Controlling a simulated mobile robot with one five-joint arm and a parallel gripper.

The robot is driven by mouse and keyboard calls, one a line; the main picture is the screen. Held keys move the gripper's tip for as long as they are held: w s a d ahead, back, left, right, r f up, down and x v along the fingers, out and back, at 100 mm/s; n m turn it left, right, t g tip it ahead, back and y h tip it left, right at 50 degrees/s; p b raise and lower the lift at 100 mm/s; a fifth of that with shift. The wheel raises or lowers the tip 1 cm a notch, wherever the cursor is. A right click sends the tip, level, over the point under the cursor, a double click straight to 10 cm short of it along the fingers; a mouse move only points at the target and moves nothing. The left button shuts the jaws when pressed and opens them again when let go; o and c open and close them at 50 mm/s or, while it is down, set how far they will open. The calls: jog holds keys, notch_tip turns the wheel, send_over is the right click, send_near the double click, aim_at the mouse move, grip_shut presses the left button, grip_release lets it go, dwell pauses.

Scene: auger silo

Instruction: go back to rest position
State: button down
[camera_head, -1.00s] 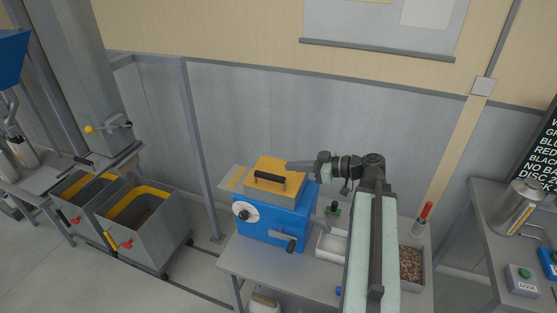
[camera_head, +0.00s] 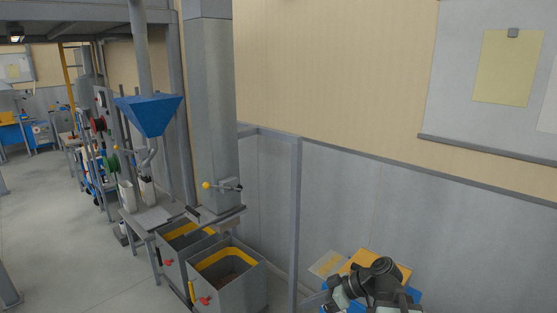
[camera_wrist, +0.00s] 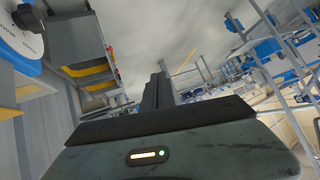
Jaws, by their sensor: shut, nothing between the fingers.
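My gripper (camera_wrist: 159,84) shows in the wrist view as dark fingers closed together, with nothing between them. It points out over open space, clear of any object. In the head view my arm is at the bottom right, in front of the blue machine with the yellow lid (camera_head: 398,267). The arm hides much of that machine, and I cannot make out the fingertips there. In the wrist view part of the blue machine with its white dial (camera_wrist: 18,42) shows at the upper left, beside the gripper and apart from it.
Two grey bins with yellow inner rims, the nearer bin (camera_head: 237,292) and the farther bin (camera_head: 172,262), stand under the grey silo column (camera_head: 217,120). A blue hopper (camera_head: 148,113) hangs left of it. A grey post (camera_head: 295,225) stands beside the machine. Open floor (camera_head: 60,235) lies left.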

jog(key=s+a+f+m+g+h, duration=0.25)
jog(key=f+h, duration=0.25)
jog(key=f, duration=0.3)
jog(key=s+d+f+m+h, duration=0.1)
jog(key=d+f+m+h, duration=0.1)
jog(key=d+m+h, duration=0.3)
jog(key=d+m, duration=0.4)
jog(key=m, duration=0.1)
jog(key=shift+s+d, duration=0.3)
